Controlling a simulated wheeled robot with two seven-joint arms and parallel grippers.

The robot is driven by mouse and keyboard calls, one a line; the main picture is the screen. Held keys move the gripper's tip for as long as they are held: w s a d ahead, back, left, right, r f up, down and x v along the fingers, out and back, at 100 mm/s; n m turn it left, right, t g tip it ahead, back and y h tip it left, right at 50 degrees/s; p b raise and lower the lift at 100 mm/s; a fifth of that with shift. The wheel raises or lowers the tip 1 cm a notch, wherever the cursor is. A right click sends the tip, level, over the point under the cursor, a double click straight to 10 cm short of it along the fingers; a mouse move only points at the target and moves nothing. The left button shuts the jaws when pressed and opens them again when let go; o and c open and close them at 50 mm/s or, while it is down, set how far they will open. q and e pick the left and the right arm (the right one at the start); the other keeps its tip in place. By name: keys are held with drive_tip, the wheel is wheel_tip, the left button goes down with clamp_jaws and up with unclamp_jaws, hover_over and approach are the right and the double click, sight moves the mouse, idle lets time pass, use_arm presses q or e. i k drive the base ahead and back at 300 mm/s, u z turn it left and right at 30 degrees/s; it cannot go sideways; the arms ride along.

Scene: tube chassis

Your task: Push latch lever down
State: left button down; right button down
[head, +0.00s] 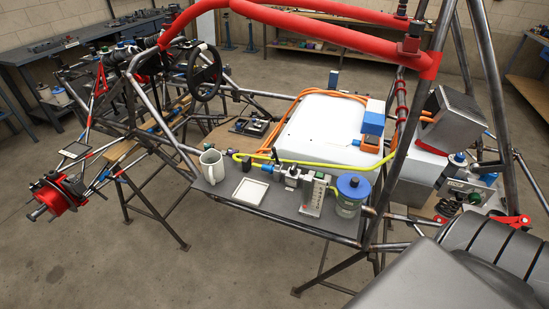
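No part is clearly recognisable as the latch lever. A small black upright handle (275,156) stands beside a blue and silver fitting (267,168) on the dark side shelf of the chassis. A red lever-like part (511,220) sits at the right end of the chassis, near a coil spring; its exact shape is too small to tell. Neither of my grippers shows in the head view.
The tube chassis (181,147) stands on trestles. The shelf (226,193) holds a mug (212,166), square white tray (251,192), gauge block (313,194) and blue-lidded jar (350,194). The left floor is open.

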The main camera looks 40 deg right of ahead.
sight(274, 156)
drive_tip(key=u, duration=0.2)
drive_tip(key=i, duration=0.2)
drive_tip(key=z, duration=1.95)
